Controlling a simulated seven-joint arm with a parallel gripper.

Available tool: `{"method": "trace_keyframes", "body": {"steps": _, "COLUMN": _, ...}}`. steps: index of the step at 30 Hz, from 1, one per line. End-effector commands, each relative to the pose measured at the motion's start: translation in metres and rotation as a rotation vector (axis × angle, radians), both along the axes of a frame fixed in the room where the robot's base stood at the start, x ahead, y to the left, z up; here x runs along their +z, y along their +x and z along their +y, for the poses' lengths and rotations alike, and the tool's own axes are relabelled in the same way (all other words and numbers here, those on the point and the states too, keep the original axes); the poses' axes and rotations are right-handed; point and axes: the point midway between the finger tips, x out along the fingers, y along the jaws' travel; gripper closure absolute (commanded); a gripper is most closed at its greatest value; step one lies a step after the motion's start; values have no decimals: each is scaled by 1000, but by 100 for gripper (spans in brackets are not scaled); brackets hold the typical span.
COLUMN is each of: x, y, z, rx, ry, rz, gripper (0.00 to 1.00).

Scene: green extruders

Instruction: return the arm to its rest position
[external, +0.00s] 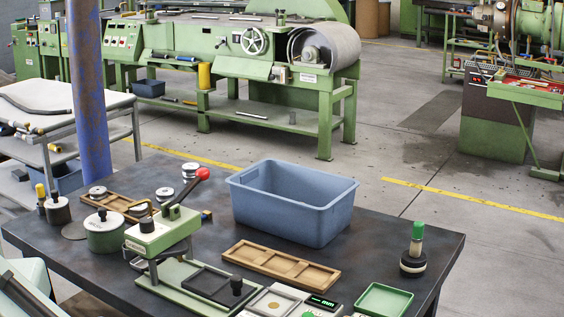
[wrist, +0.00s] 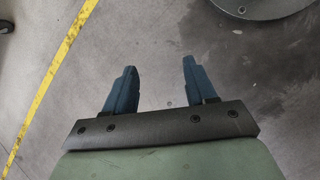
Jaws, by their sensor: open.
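My gripper (wrist: 160,66) shows in the wrist view with its two blue fingers spread well apart. Nothing is between them. Below the fingers in that view is bare grey concrete floor (wrist: 155,30), with no table or object under them. My gripper does not show in the external view. Only a pale green part at the lower left edge there may be mine, and I cannot tell which part it is.
A dark table (external: 380,245) holds a blue bin (external: 290,215), a green press (external: 165,235), a wooden tray (external: 280,266), a green tray (external: 383,300) and a green-handled stamp (external: 415,250). A blue post (external: 90,90) stands behind. A yellow floor line (wrist: 45,88) runs left of my gripper.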

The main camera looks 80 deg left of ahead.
Motion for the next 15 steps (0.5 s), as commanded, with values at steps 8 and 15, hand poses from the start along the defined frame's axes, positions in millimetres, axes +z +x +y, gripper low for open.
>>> {"method": "trace_keyframes", "body": {"steps": 8, "x": -14, "y": -51, "z": 112, "rx": -64, "ry": 90, "rz": 27, "gripper": 44}}
{"method": "trace_keyframes", "body": {"steps": 15, "x": -15, "y": -104, "z": 190, "rx": -138, "ry": 144, "rz": 74, "gripper": 44}}
